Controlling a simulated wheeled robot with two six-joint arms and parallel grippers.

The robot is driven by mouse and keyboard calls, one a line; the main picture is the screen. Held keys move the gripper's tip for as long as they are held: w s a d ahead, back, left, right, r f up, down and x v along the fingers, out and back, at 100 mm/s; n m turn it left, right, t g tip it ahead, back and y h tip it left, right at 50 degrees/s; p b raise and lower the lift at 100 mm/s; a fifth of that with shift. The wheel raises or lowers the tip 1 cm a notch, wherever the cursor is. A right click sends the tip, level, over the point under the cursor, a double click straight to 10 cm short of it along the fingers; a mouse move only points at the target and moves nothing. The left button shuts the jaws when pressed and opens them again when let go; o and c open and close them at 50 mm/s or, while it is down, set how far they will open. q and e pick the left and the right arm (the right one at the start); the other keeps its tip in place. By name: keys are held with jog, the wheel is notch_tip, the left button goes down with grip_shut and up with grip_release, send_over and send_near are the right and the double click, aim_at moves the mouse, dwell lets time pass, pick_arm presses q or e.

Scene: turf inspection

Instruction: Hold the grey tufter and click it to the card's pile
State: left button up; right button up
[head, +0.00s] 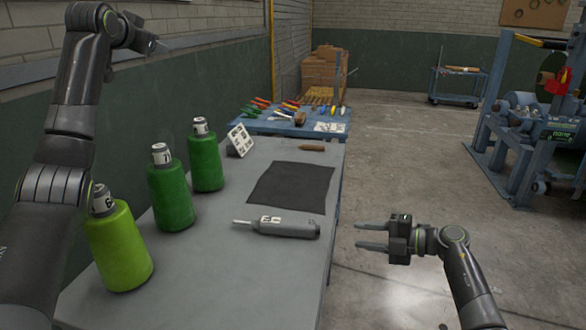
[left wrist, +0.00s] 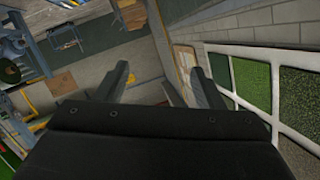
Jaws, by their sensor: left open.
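The grey tufter (head: 276,226) lies on its side on the grey table, its thin tip pointing left and a white label on its body. A small white card with dark marks (head: 240,141) stands tilted at the table's far left; I cannot tell whether it is the task's card. A flat black mat (head: 292,187) lies behind the tufter. My right gripper (head: 358,235) is open and empty, right of the table edge and apart from the tufter. My left gripper (head: 152,43) is raised high at the upper left. In the left wrist view (left wrist: 158,76) its fingers are apart with nothing between.
Three green bottle-like containers (head: 172,192) with numbered labels line the left of the grey table (head: 215,275). A brown pointed object (head: 312,147) lies beyond the mat. A blue table (head: 318,126) with tools stands behind. Blue machinery (head: 530,125) is at right; floor between is clear.

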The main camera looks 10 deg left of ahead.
pick_arm(q)
jog(key=s+d+r+t+h, duration=0.1)
jog(key=s+d+r+h, duration=0.1)
jog(key=d+r, duration=0.8)
jog(key=w+d+f+n+g, duration=0.45)
jog(key=w+f+n, duration=0.2)
jog(key=f, duration=0.45)
jog(key=n+g+y, duration=0.3)
jog(key=n+g, duration=0.9)
jog(key=n, duration=0.3)
send_over(269, 219)
jog(key=d, duration=0.6)
notch_tip(269, 219, down, 27)
jog(key=shift+m, duration=0.25)
jog(key=x, duration=1.6)
jog(key=shift+w+f, duration=0.4)
jog(key=shift+f, duration=0.05)
